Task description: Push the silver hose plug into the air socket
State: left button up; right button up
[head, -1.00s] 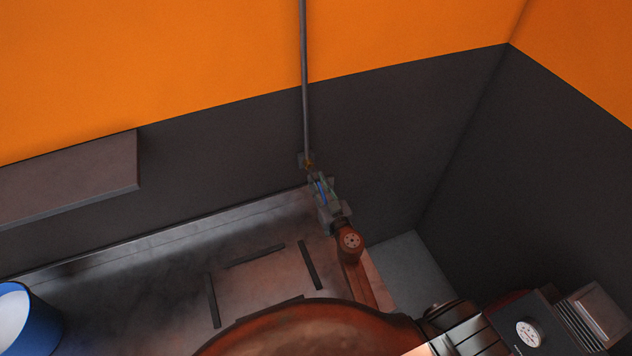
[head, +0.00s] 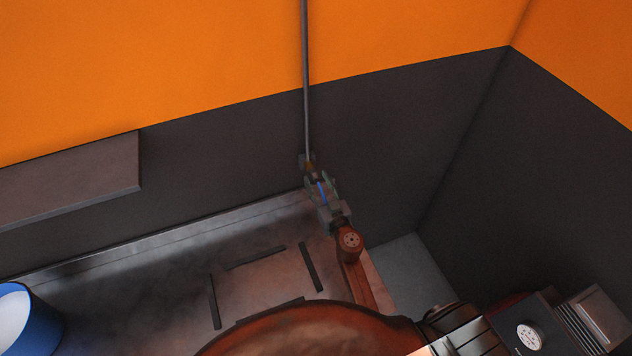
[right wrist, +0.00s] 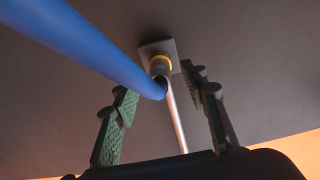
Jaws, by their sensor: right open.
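The air socket (right wrist: 158,60) has a yellow ring and sits on a square wall plate. It also shows, small and dim, at the foot of the wall pipe in the head view (head: 308,163). The blue hose (right wrist: 85,45) comes from the upper left of the right wrist view and ends right at the socket. The silver plug (right wrist: 160,72) shows only as a small grey part between the ring and the hose end; how deep it sits I cannot tell. My right gripper (right wrist: 162,96) is open, its green-padded fingers apart on either side of the hose end. My left gripper is not in view.
A grey pipe (head: 305,80) runs up the wall from the socket. A wall shelf (head: 75,180) is at left, a blue container (head: 35,325) at lower left. A metal bench (head: 150,260) lies below. A box with a gauge (head: 529,335) is at lower right.

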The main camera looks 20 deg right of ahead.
jog(key=shift+s, duration=0.2)
jog(key=s, duration=0.7)
jog(key=shift+a, duration=0.25)
